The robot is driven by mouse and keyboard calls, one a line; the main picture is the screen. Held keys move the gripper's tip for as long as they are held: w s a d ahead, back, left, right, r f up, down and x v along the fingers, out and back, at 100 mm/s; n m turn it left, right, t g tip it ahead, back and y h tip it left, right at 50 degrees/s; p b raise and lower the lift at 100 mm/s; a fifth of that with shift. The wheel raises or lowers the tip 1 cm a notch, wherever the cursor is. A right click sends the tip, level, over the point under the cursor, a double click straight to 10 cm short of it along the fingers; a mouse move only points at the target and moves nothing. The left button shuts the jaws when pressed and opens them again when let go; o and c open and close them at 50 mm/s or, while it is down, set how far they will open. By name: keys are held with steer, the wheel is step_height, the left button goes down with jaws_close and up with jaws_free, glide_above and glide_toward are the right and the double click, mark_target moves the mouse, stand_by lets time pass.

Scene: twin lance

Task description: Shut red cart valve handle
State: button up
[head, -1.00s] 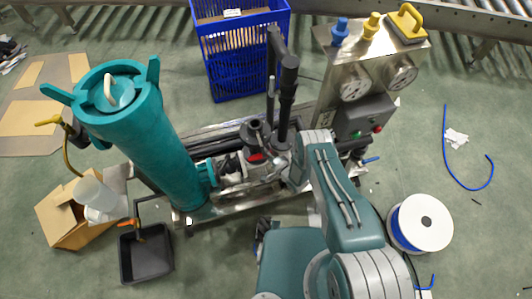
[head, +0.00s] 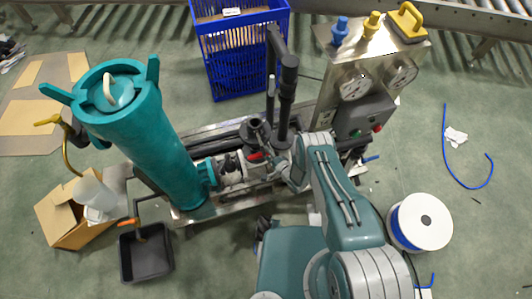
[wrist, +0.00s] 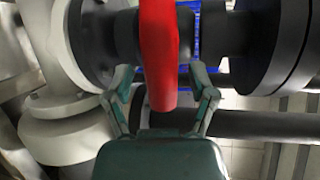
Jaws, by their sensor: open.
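The red valve handle (wrist: 159,50) fills the upper middle of the wrist view, pointing down toward me. In the head view the red handle (head: 256,156) shows as a small red patch on the cart's piping. My gripper (wrist: 161,80) is open, with one finger on each side of the handle's lower end. I see a gap on both sides, so the fingers are not closed on it. In the head view my arm hides much of the gripper and the piping near it.
A tall teal filter vessel (head: 145,150) stands left of the piping. A steel panel with gauges (head: 372,70) stands right. A blue crate (head: 238,55) is behind. A black tray (head: 146,255), cardboard box (head: 62,225) and cable spool (head: 422,222) stand on the floor.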

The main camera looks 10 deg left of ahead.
steer(key=v, duration=1.2)
steer(key=shift+f, duration=0.1)
